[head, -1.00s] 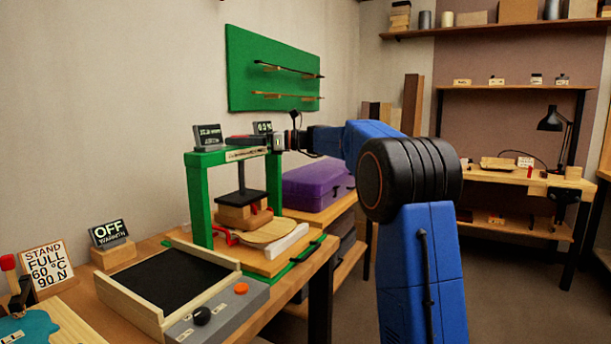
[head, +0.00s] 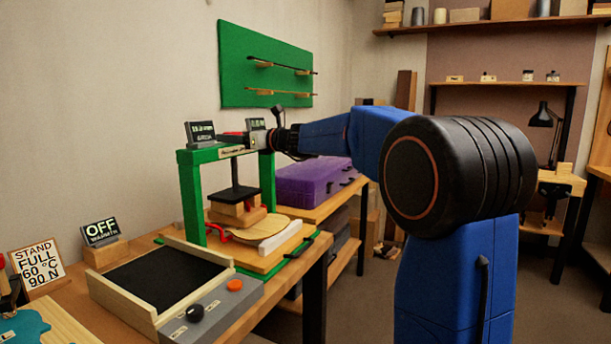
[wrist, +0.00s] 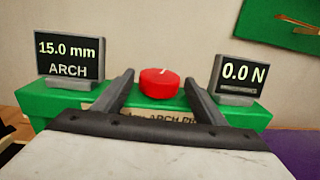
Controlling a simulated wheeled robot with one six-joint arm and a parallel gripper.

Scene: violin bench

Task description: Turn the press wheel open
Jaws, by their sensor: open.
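The press wheel is a red round knob with a white mark (wrist: 160,86), on top of the green press frame (wrist: 60,104). In the wrist view, my gripper (wrist: 159,78) is open, one finger to each side of the wheel, with gaps showing on both sides. I cannot tell whether the wheel is between the fingertips or just beyond them. In the head view, the green press (head: 189,205) stands on the bench, with my gripper at its top bar. The dark pressing plate (head: 236,193) sits on a wooden block. The wheel's display (wrist: 70,56) reads 15.0 mm ARCH.
A second display (wrist: 240,72) reads 0.0 N, right of the wheel. Both displays stand close beside my fingers. A black warming pad (head: 160,276) lies in front of the press, its sign (head: 101,230) reading OFF. A purple case (head: 305,185) is behind the press.

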